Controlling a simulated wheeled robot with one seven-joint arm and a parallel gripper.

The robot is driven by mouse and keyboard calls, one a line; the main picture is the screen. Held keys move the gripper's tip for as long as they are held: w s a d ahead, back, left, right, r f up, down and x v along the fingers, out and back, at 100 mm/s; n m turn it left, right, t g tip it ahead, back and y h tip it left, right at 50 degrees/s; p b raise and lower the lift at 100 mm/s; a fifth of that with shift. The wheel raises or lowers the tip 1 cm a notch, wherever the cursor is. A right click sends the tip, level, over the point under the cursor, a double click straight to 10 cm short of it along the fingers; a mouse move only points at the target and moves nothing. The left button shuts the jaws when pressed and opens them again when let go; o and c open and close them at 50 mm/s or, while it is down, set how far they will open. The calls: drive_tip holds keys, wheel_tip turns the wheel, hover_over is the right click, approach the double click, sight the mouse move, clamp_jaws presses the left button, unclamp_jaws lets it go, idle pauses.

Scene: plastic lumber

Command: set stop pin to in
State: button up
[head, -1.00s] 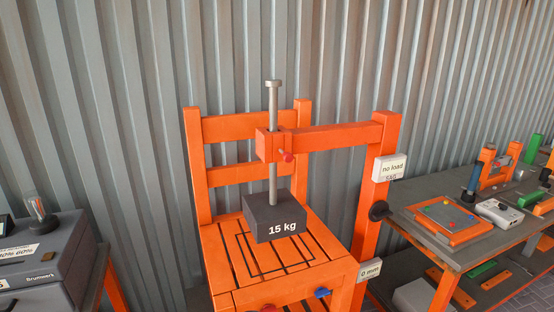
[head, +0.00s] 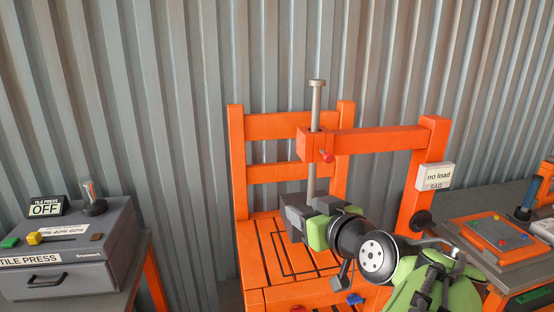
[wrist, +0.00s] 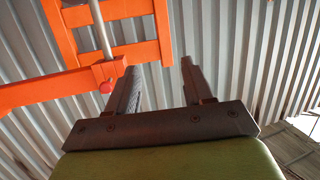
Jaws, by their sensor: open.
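The stop pin, a small red-knobbed pin (head: 326,155), sticks out of the orange block (head: 309,144) around the grey vertical rod (head: 316,100). In the wrist view the red knob (wrist: 106,87) shows just left of my gripper's fingers. My gripper (head: 290,214) is open, below the pin and in front of the weight, with my arm reaching in from the lower right. It also shows in the wrist view (wrist: 158,82), nothing between its fingers. The dark weight (head: 292,199) is mostly hidden behind my gripper. How deep the pin sits cannot be told.
An orange frame with a crossbar (head: 380,139) and post stands around the rod, over a slatted orange seat (head: 262,245). A "no load" sign (head: 436,177) hangs on the post. A grey tile press (head: 70,255) is at left; a cluttered bench (head: 510,200) is at right.

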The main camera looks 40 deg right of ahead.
drive_tip(key=s+d+r+m+t+h, duration=0.1)
drive_tip(key=s+d+r+m+h, duration=0.3)
drive_tip(key=s+d, duration=0.35)
drive_tip(key=n+p, duration=0.1)
drive_tip(key=p, duration=0.3)
approach(330, 158)
drive_tip(key=x, duration=0.9)
drive_tip(key=shift+c, duration=0.2)
clamp_jaws()
drive_tip(key=shift+w, duration=0.1)
